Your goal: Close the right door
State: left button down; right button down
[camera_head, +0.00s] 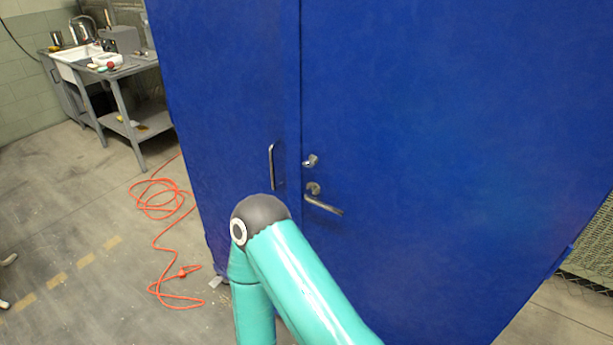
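A large blue double door fills the middle and right of the head view. The right door (460,130) is a wide blue panel with a silver lever handle (323,206) and a round lock (310,161) above it near its left edge. The left door (225,90) has a vertical silver pull handle (271,167). The two panels meet at a vertical seam, and I see no clear gap there. My teal arm with a grey elbow stands in front of the lower part of the doors. Neither of my grippers shows in the view.
An orange cable (165,205) lies loosely on the concrete floor to the left. A grey workbench (110,75) with a sink and small items stands at the back left. A mesh panel (592,245) is at the right edge. The floor at left is otherwise mostly clear.

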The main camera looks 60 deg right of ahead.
aim_at(465, 147)
jog(key=u, duration=0.15)
jog(key=i, duration=0.85)
jog(key=z, duration=4.25)
jog(key=k, duration=0.15)
jog(key=u, duration=2.2)
